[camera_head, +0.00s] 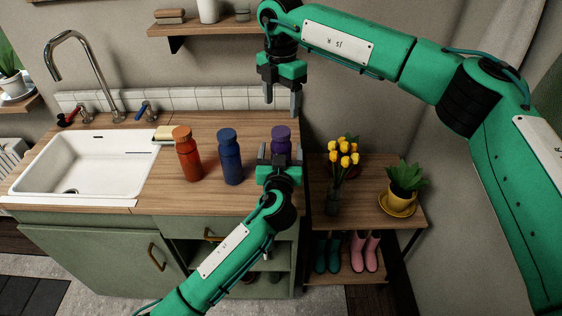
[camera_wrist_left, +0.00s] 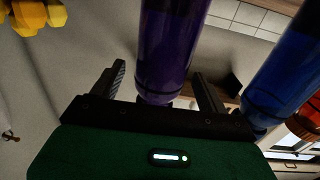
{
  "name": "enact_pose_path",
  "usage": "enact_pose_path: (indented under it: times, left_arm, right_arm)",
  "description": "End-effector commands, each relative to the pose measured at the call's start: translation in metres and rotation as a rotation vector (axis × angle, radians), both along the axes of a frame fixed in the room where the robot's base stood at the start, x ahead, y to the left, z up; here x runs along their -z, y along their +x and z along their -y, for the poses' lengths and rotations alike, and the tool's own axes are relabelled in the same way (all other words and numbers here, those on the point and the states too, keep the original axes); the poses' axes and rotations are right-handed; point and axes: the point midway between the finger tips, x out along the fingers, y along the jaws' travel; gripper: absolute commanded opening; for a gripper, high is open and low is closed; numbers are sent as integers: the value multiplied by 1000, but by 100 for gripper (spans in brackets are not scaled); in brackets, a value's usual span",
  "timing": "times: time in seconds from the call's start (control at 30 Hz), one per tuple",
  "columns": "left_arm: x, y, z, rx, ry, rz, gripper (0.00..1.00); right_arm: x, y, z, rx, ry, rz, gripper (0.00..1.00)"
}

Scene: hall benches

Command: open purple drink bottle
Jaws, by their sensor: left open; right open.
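The purple bottle (camera_head: 281,137) stands upright on the wooden counter, right of the blue bottle (camera_head: 230,158) and the orange bottle (camera_head: 188,155). My left gripper (camera_head: 280,155) is open in front of it and hides its lower part. In the left wrist view, the purple bottle (camera_wrist_left: 168,55) stands between the two open fingers (camera_wrist_left: 158,88); I cannot tell whether they touch it. The blue bottle (camera_wrist_left: 285,80) is close beside the fingers there. My right gripper (camera_head: 281,100) is open and empty, pointing down above and slightly behind the purple bottle's cap.
A white sink (camera_head: 90,165) with a tall tap (camera_head: 85,70) is at the left. A wall shelf (camera_head: 205,27) hangs behind the counter. To the right, a lower wooden stand (camera_head: 375,208) holds yellow tulips (camera_head: 343,158) and a potted plant (camera_head: 403,180).

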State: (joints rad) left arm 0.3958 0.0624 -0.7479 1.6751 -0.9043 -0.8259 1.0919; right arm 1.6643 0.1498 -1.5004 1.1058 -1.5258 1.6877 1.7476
Motion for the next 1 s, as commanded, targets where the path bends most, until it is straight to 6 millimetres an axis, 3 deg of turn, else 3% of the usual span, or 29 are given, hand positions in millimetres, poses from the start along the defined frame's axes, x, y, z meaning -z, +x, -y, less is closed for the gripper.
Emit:
enact_pose_path:
  times: [0.2, 0.53, 0.9, 1.0]
  left_arm:
    - [0, 16, 1, 0, -1, -1, 77]
    - [0, 18, 1, 0, -1, -1, 75]
    - [0, 18, 1, 0, -1, -1, 2]
    - [0, 18, 1, 0, -1, -1, 0]
  right_arm:
    - [0, 0, 0, 0, 0, 0, 68]
    - [0, 0, 0, 0, 0, 0, 68]
    - [0, 0, 0, 0, 0, 0, 68]
    - [0, 0, 0, 16, 0, 0, 68]
